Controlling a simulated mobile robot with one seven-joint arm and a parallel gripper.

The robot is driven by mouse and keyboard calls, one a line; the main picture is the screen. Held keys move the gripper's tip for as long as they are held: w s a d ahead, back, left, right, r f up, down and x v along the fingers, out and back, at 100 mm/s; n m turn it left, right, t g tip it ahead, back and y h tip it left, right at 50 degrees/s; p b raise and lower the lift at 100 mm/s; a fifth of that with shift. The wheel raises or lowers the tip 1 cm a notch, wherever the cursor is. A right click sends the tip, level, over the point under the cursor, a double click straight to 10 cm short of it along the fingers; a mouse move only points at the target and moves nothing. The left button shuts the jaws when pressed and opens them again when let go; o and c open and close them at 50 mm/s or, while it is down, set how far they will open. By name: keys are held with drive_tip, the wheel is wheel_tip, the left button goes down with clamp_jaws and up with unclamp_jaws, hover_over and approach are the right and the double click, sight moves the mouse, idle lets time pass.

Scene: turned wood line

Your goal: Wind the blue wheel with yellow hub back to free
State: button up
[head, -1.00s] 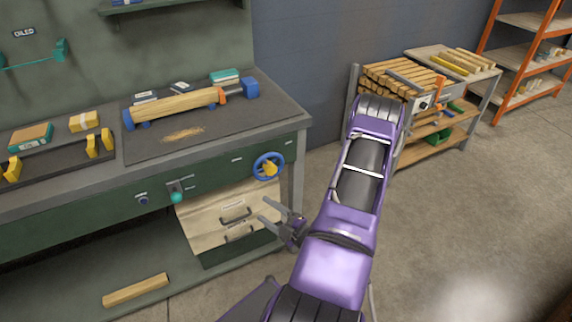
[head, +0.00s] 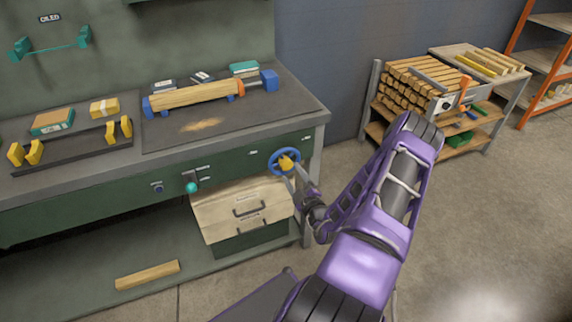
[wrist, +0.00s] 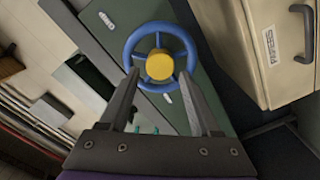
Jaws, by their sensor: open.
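The blue wheel (head: 273,160) with a yellow hub (head: 286,163) is mounted on the green front panel of the bench, near its right end. In the wrist view the blue wheel (wrist: 128,53) and its yellow hub (wrist: 159,65) lie straight ahead, between and beyond my fingertips. My gripper (head: 301,181) is open and empty, just in front of the wheel's lower right side. In the wrist view my gripper (wrist: 161,85) has its two fingers spread on either side of the hub, overlapping the lower rim in the picture. I cannot tell whether they touch it.
A cream drawer unit (head: 217,213) with dark handles hangs below the panel, left of my gripper. A teal-knobbed lever (head: 191,187) sits left of the wheel. A wooden spindle (head: 195,97) lies on the bench top. Open floor lies to the right, before a wood rack.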

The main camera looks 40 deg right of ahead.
sight(288, 166)
drive_tip(key=x, duration=0.6)
drive_tip(key=shift+w, duration=0.1)
drive_tip(key=shift+c, duration=0.3)
clamp_jaws()
